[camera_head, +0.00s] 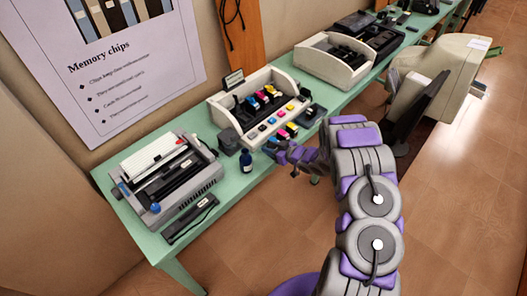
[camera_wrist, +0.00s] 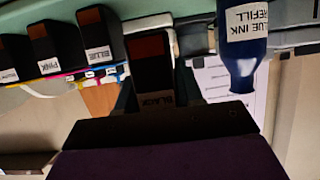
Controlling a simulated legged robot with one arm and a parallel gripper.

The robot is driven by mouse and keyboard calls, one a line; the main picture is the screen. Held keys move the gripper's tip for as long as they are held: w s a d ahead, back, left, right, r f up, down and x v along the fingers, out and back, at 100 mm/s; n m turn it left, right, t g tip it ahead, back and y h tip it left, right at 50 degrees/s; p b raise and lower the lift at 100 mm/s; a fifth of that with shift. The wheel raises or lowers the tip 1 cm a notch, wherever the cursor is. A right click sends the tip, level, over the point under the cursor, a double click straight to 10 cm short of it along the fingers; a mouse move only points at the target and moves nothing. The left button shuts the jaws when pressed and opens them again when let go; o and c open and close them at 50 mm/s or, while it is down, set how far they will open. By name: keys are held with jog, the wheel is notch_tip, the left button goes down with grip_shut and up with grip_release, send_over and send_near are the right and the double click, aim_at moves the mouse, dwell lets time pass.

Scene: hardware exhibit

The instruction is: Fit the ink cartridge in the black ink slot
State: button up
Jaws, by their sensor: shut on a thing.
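My gripper (camera_wrist: 154,92) is shut on a dark ink cartridge (camera_wrist: 150,62) with a white label reading BLACK. The black ink slot cannot be made out clearly. The held cartridge is apart from the bay.
Cartridges labelled BLUE (camera_wrist: 95,45) and PINK (camera_wrist: 48,42) stand beside the held one in the wrist view. A blue ink refill bottle (camera_head: 246,161) stands left of my gripper, close by in the wrist view (camera_wrist: 243,60).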

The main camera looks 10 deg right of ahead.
jog(key=shift+w+a+f, duration=0.1)
jog(key=shift+w+a, duration=0.45)
jog(key=shift+a, duration=0.1)
jog(key=f, duration=0.1)
jog(key=w+a+f, duration=0.1)
jog(key=shift+a+f+b, duration=0.1)
jog(key=shift+f+b, duration=0.2)
jog(key=shift+b, duration=0.1)
jog(key=shift+f, duration=0.3)
jog(key=shift+f, duration=0.3)
jog(key=o, duration=1)
jog(key=shift+r, duration=0.1)
